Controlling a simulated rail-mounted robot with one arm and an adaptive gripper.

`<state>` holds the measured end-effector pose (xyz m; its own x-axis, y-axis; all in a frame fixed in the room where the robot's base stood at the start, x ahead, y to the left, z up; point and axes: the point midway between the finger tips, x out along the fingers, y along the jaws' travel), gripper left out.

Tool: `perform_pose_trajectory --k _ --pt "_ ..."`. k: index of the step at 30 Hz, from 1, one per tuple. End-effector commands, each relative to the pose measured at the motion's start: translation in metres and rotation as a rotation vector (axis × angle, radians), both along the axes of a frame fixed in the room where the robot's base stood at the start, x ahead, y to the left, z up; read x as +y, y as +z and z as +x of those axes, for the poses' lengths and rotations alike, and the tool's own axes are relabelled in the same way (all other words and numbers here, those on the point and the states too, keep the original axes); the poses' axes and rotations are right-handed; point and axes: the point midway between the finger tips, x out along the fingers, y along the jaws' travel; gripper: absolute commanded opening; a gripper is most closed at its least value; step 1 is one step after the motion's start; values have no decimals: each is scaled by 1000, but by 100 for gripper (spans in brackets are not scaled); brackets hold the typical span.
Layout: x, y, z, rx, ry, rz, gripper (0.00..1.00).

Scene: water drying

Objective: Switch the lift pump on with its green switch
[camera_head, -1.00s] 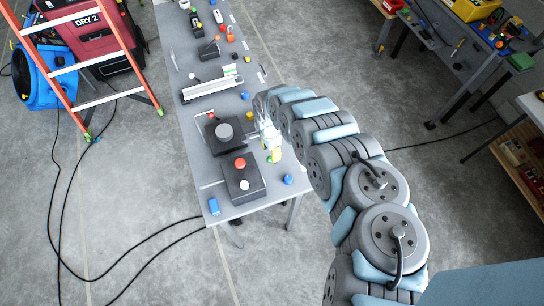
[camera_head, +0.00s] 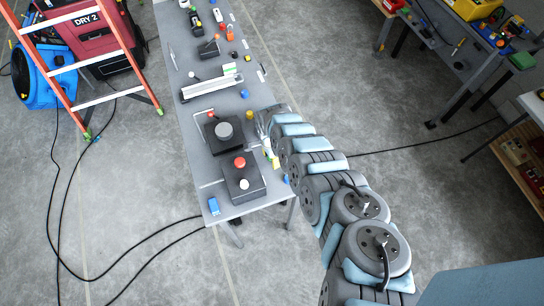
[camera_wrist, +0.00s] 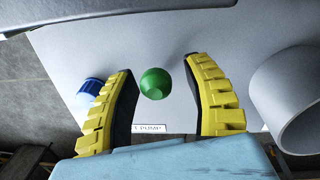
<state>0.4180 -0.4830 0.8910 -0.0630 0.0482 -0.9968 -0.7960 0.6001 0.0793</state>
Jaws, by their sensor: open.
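The green switch (camera_wrist: 155,83) is a round knob on a pale grey surface in the wrist view. A white label (camera_wrist: 149,128) reading "T PUMP", its start hidden, lies just below it. My gripper (camera_wrist: 161,70) is open, with one yellow ribbed finger on each side of the green switch in the picture. Gaps show on both sides, so neither finger visibly touches it. In the head view my gripper (camera_head: 272,156) is at the right edge of the narrow grey table (camera_head: 205,170), and the green switch cannot be made out there.
A blue knob (camera_wrist: 90,91) is left of my fingers, and a wide grey cylinder (camera_wrist: 295,98) is close on the right. Black boxes with a grey knob (camera_head: 224,130) and a red button (camera_head: 239,162) stand on the table. A ladder (camera_head: 75,65) stands at left.

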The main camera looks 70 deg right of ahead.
Motion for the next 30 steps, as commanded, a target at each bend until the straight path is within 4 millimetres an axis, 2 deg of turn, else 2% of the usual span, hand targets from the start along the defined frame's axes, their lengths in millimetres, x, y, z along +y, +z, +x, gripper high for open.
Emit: perform_pose_trajectory --k 14,19,30 --pt "1 -5 -2 3 -1 1 50" --pt "1 -5 -2 3 -1 1 2" --pt "1 -5 -3 0 -4 8 0"
